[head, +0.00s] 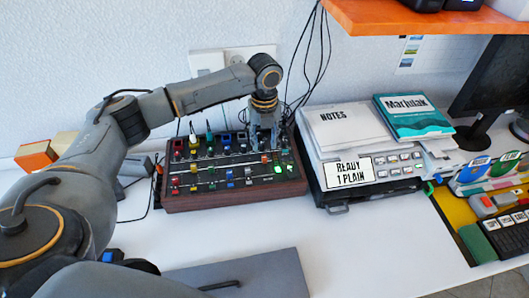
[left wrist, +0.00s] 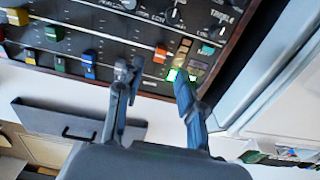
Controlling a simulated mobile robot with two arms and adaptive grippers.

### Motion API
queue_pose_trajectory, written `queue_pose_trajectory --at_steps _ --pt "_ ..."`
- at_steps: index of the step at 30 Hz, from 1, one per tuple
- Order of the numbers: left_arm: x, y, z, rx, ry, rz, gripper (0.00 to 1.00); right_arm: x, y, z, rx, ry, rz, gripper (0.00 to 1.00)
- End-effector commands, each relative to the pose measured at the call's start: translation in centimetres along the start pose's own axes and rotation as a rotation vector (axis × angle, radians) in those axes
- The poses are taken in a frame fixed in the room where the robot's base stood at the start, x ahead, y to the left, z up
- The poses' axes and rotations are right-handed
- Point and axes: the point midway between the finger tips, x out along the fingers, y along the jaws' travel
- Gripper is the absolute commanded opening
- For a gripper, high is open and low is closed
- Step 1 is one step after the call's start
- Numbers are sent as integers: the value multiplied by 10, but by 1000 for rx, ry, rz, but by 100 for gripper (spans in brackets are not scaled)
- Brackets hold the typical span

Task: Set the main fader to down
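The mixer (head: 235,190) is a dark console with wooden sides on the white desk, with rows of coloured knobs and fader caps. An orange cap (head: 264,158) sits near its right end; it also shows in the left wrist view (left wrist: 160,54), just beyond my fingertips. I cannot read a label that marks it as the main fader. My left gripper (head: 264,146) points down over the right part of the mixer. In the left wrist view its two fingers (left wrist: 156,73) are apart, with nothing between them. My right gripper is out of view.
A green-lit button (head: 278,168) is close to the orange cap. Right of the mixer stands a printer-like device (head: 330,180) bearing notes and a book (head: 412,115). Black cables hang behind. An orange shelf (head: 430,18) overhangs at upper right.

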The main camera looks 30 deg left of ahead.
Motion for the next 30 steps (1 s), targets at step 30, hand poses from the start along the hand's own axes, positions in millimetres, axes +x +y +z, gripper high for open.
queue_pose_trajectory --at_steps 30 --pt "61 0 0 1 0 0 0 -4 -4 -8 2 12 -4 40"
